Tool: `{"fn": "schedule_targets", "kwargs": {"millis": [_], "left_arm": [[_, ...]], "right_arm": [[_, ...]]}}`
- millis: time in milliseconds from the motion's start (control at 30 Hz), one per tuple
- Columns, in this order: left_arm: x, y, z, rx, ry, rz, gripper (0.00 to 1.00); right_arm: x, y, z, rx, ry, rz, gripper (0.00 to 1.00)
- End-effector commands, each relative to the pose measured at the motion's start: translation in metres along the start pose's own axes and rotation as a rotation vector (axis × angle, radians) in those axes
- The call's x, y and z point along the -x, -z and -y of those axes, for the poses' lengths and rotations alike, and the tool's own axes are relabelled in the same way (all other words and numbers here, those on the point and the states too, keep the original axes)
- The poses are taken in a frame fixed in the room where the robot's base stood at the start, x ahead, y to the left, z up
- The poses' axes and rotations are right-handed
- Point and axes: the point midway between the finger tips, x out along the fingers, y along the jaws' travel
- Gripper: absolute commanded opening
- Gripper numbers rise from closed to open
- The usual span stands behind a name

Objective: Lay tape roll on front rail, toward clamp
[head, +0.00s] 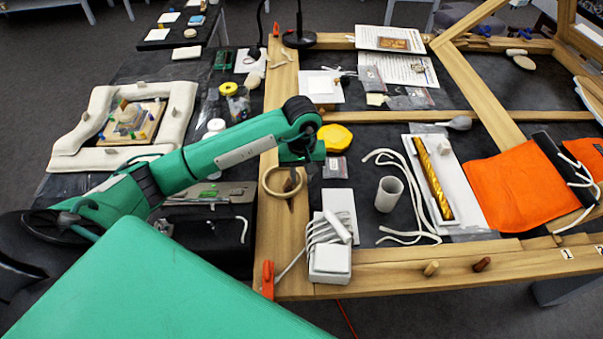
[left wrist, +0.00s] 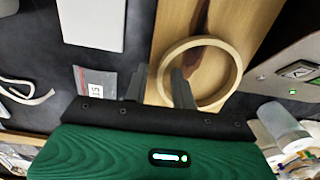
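The tape roll (head: 281,197) is a tan ring on the left wooden rail (head: 271,232) of the frame; it also shows in the left wrist view (left wrist: 205,41). My left gripper (head: 291,178) is over it, pointing down. In the left wrist view the gripper (left wrist: 158,74) is open, with one finger outside the ring and the other overlapping its near wall and opening. Contact cannot be told. The front rail (head: 450,262) runs along the near side. An orange clamp (head: 267,279) is at its left end. My right gripper is not in view.

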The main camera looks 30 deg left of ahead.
Motion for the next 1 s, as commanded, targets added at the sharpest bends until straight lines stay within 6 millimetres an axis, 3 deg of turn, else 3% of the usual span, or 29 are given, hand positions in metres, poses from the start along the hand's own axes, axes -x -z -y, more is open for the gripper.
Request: {"fn": "schedule_targets", "kwargs": {"millis": [600,1000], "left_arm": [[0.102,0.001,0.0,0.0,-0.002,-0.004,0.26],[0.121,0.0,0.0,0.001,0.0,0.0,0.26]], "right_arm": [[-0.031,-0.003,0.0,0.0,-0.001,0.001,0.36],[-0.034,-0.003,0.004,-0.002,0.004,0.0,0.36]]}}
